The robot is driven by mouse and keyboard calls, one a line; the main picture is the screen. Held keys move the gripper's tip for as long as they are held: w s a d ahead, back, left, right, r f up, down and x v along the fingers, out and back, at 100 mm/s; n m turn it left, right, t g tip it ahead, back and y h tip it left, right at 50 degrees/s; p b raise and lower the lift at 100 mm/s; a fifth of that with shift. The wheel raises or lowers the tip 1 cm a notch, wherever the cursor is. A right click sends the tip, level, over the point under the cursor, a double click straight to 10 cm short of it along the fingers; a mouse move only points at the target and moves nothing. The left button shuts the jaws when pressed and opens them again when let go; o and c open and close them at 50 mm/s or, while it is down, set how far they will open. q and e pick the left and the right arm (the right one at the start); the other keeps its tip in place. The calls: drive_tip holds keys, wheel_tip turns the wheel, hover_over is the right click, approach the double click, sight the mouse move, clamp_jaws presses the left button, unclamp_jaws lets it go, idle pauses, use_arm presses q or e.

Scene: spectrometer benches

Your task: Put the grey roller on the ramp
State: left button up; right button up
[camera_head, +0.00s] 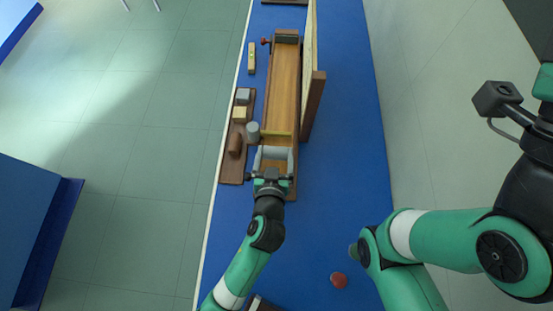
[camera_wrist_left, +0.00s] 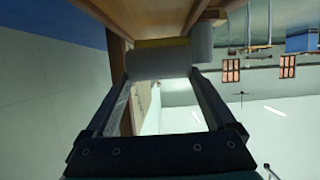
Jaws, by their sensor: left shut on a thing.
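The ramp (camera_head: 284,85) is a long wooden chute on the blue bench. My left gripper (camera_head: 273,155) is over its near end. It is shut on the grey roller, which lies crosswise between the fingers. The grey roller (camera_wrist_left: 158,63) shows between the fingertips in the left wrist view, close to the ramp's wood (camera_wrist_left: 150,18). I cannot tell whether it touches the ramp.
A brown board (camera_head: 225,168) left of the ramp bears a grey block (camera_head: 243,96), a pale block (camera_head: 239,113) and a brown cylinder (camera_head: 235,145). Another grey cylinder (camera_head: 253,131) stands beside the ramp. A tall panel (camera_head: 313,100) borders the ramp's right. A red disc (camera_head: 338,280) lies near front.

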use_arm(q)
drive_tip(key=shift+d+f+b, duration=0.15)
drive_tip(key=shift+f+b, duration=0.15)
drive_tip(key=shift+f, duration=0.6)
drive_tip(key=shift+d+f+b, duration=0.1)
drive_tip(key=shift+f+b, duration=0.2)
drive_tip(key=shift+f, duration=0.55)
drive_tip(key=shift+f, duration=0.15)
drive_tip(key=o, duration=1.2)
drive_tip(key=shift+c, duration=0.2)
drive_tip(key=shift+r, duration=0.2)
drive_tip(key=p+v, duration=0.5)
drive_tip(key=v, duration=0.7)
drive_tip(key=shift+f, duration=0.1)
